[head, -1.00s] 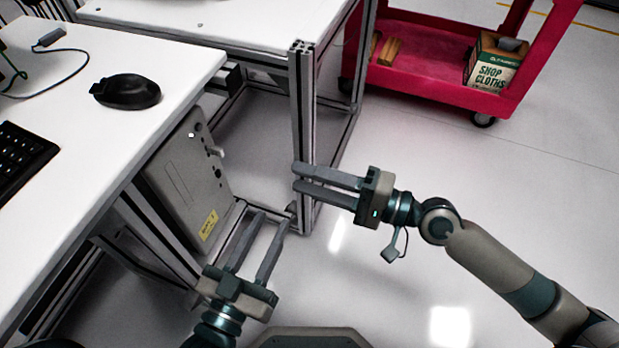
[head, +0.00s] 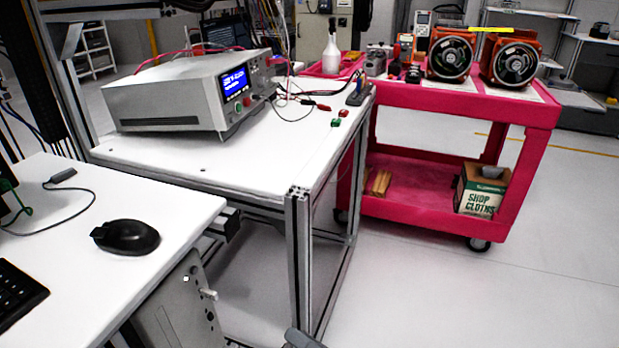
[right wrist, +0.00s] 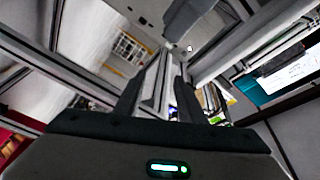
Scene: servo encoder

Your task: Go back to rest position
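Only a small grey tip of my right gripper (head: 300,339) shows at the bottom edge of the head view, near the foot of the metal bench post. In the right wrist view my right gripper (right wrist: 165,80) has its two dark fingers apart with nothing held between them. My left gripper is out of the head view. The servo motors with round black fans (head: 451,56) stand on the red cart, well away from my grippers.
The white bench (head: 240,165) carries a power supply (head: 185,95) with leads. The desk (head: 85,285) at left holds a black mouse (head: 125,237). The red cart (head: 440,105) holds a shop cloths box (head: 481,190). The floor at right (head: 480,300) is clear.

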